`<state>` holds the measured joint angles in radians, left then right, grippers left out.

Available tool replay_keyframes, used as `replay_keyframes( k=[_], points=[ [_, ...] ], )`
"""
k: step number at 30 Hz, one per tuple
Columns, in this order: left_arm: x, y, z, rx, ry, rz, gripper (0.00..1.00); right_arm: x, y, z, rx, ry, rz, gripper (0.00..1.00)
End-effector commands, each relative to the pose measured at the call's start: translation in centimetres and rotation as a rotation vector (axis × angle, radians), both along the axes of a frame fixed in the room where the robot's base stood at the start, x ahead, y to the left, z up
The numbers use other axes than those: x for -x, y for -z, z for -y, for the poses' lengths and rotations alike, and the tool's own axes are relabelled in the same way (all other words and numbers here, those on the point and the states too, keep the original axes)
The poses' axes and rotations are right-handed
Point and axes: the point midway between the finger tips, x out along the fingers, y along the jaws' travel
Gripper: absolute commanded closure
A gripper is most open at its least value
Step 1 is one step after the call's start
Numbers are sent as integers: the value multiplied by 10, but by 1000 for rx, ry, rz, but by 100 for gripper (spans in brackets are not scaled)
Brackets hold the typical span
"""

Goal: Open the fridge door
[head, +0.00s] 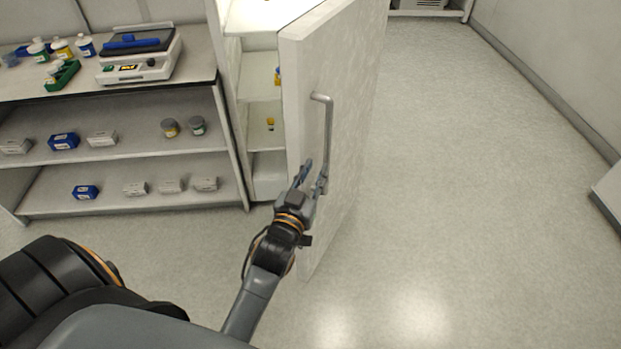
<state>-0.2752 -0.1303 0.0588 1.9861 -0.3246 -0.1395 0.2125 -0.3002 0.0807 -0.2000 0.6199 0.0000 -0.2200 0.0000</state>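The fridge door (335,110) is pale and stands swung well out from the fridge (262,60), whose shelves show in the gap on its left. A grey bar handle (328,130) runs down the door's outer face. My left gripper (314,174) is at the lower end of the handle, close to the door's free edge. Its fingers look spread apart, one left of the other. I cannot tell whether a finger touches the handle or the door. My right gripper is not in view.
A bench (205,82) left of the fridge holds a scale (140,62) and several bottles. Small boxes and jars sit on its lower shelves. The floor (470,200) to the right of the door is clear. A pale object (609,195) is at the right edge.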

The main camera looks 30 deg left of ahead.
Motion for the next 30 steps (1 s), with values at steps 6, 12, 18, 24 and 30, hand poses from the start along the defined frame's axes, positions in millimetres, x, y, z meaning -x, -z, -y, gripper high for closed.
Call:
replay_keyframes(
  k=[6, 12, 18, 24, 30],
  points=[
    [22, 0, 3, 1, 0, -1, 75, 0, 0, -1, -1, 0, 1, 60],
    [24, 0, 4, 1, 0, 0, 75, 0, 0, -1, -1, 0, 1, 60],
    [24, 3, 4, 1, 2, -7, 91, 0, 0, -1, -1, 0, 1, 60],
    [25, 89, 25, 13, 57, -173, 100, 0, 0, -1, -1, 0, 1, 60],
    [72, 255, 57, 20, 155, -515, 100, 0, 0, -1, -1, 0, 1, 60]
  ],
)
